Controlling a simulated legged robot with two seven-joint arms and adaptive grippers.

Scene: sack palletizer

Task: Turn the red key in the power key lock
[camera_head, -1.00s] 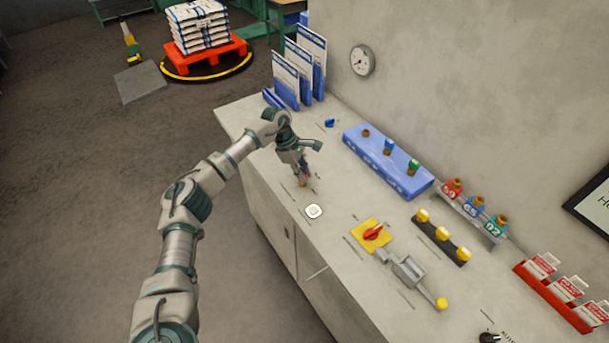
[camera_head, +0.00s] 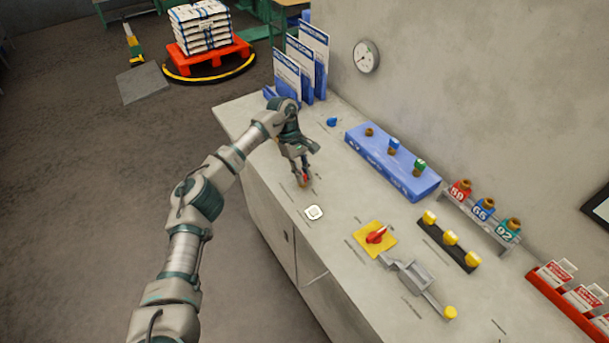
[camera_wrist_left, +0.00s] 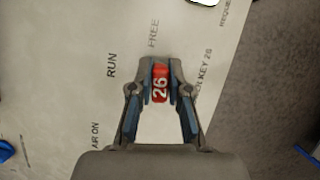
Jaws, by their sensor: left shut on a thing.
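My left gripper (camera_head: 302,181) reaches down to the counter top near its left edge. In the left wrist view my left gripper (camera_wrist_left: 160,82) is shut on a red key (camera_wrist_left: 160,84) marked 26, with a finger on each side of it. Labels reading RUN, FREE and a partly covered "KEY 26" are printed around it. The lock under the key is hidden by the key and fingers. Only a small bit of red shows at the fingertips in the head view. My right gripper is not in view.
Blue binders (camera_head: 301,65) stand at the far end.

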